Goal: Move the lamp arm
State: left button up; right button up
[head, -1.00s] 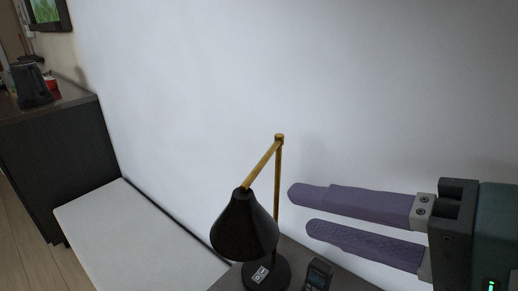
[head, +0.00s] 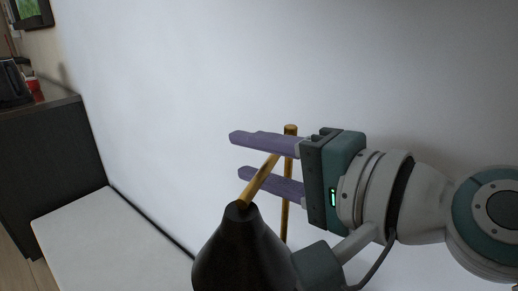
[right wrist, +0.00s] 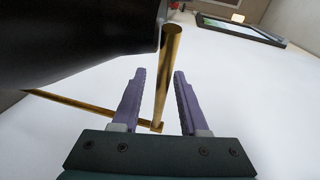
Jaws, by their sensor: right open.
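The desk lamp has a black cone shade (head: 238,255), a thin brass upright post (head: 286,215) and a slanted brass lamp arm (head: 262,178) running from the post's top down to the shade. My right gripper (head: 236,156) is open and comes in from the right, its purple fingers pointing left at the lamp arm's height. The shade (right wrist: 70,40) fills the upper left there. The lamp base is out of view. My left gripper is not in view.
A plain white wall (head: 160,90) stands behind the lamp. A white flat surface (head: 105,245) lies at lower left. A dark cabinet (head: 50,150) with a black kettle (head: 12,85) and a red object (head: 33,85) stands at far left.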

jog(key=shift+w+a, duration=0.15)
jog(key=shift+a, duration=0.05)
grip_shut()
dwell(0.3)
dwell(1.1)
